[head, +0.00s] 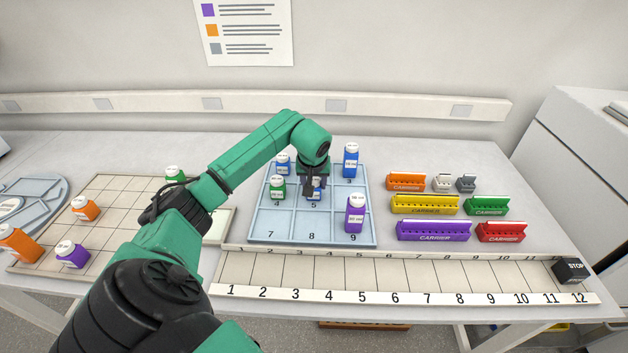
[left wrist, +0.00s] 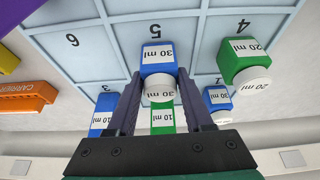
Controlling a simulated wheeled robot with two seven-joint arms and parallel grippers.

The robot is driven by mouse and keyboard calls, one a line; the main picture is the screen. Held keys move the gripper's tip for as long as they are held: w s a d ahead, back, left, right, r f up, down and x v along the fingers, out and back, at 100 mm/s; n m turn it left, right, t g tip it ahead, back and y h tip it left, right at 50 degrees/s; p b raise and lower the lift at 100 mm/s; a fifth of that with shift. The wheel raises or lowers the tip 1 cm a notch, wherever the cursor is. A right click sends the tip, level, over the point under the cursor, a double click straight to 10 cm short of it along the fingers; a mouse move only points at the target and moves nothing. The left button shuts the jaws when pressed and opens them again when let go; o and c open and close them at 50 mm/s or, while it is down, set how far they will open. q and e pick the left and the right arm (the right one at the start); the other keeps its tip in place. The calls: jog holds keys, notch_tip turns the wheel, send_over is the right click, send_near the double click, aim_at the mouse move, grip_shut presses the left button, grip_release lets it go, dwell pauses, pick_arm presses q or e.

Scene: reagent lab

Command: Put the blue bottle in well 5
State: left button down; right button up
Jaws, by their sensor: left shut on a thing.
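A blue bottle (head: 315,191) with a white cap is between the fingers of my left gripper (head: 315,184), over well 5 of the pale blue tray (head: 283,222). In the left wrist view my left gripper (left wrist: 157,112) is shut on this blue bottle (left wrist: 157,62), labelled 30 ml, with the printed 5 right beside it. The bottle looks upright and low in the well; I cannot tell whether its base touches the tray. My right gripper is not in view.
A green bottle (head: 277,188) stands in well 4, blue bottles (head: 283,166) (head: 350,162) in wells 1 and 3, a purple bottle (head: 355,214) in well 9. Another green bottle (left wrist: 162,118) stands behind the held one. Wells 7 and 8 are empty. Coloured carriers (head: 433,231) are at right.

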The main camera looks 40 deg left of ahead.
pick_arm(q)
jog(key=shift+w+f, duration=0.1)
jog(key=shift+f, duration=0.05)
jog(key=shift+c, duration=1.5)
grip_release()
jog(key=shift+r, duration=0.3)
jog(key=shift+d+r, duration=0.1)
jog(key=shift+r, duration=0.25)
jog(key=b+v, duration=0.2)
jog(key=v, duration=0.9)
jog(key=shift+s, duration=0.2)
jog(key=shift+d+r, duration=0.1)
jog(key=shift+d, duration=0.05)
